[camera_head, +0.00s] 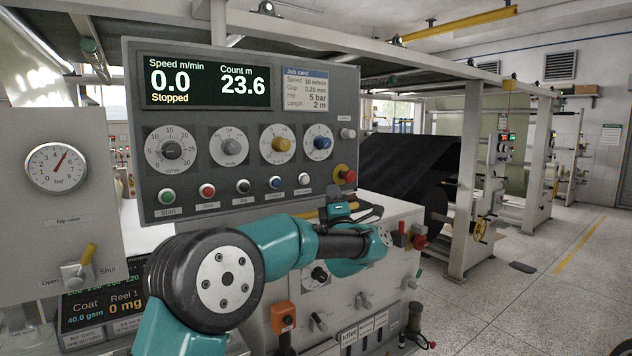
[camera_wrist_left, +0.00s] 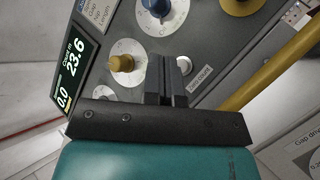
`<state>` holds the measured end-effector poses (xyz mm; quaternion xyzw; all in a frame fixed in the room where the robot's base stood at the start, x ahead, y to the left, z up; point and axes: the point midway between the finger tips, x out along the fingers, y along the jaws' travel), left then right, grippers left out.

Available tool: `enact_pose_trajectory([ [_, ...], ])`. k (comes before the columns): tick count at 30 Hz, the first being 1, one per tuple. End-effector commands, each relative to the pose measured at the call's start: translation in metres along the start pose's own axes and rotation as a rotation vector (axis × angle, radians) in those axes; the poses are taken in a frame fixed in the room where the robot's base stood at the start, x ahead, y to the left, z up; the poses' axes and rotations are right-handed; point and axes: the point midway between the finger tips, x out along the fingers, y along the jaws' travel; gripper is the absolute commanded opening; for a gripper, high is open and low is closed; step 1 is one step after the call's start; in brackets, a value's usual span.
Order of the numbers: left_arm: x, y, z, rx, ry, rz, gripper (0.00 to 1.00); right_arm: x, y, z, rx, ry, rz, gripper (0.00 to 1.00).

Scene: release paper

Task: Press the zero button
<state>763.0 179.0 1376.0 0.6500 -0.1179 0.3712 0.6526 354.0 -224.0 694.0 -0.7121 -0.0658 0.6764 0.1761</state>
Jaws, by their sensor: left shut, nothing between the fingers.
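The grey control panel (camera_head: 240,100) carries a row of small push buttons. A white button (camera_head: 304,179) sits at the right end of that row; a white button (camera_wrist_left: 184,66) also shows in the left wrist view, with a small label beside it that seems to read "Zero count". My left gripper (camera_head: 336,193) is in front of the panel, just right of and below the white button. Its fingers (camera_wrist_left: 166,65) are shut and empty, and appear beside the white button in the wrist view. I cannot tell whether they touch the panel. My right gripper is not in view.
A red emergency stop (camera_head: 345,174) on a yellow base is close to the gripper's right. A blue button (camera_head: 275,184), a blue knob (camera_head: 321,143) and a yellow knob (camera_head: 282,145) are nearby. The display (camera_head: 207,82) reads count 23.6 and "Stopped".

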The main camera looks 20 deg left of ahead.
Motion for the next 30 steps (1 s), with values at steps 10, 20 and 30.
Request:
enact_pose_trajectory([
  [10,0.005,0.012,-0.001,-0.025,0.021,0.028,0.00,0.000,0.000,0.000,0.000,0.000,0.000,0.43],
  [20,0.011,0.007,-0.005,-0.023,0.021,0.028,0.00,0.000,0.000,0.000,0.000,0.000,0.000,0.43],
  [30,0.035,-0.011,-0.023,-0.023,0.022,0.027,0.00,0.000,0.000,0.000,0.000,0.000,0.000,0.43],
])
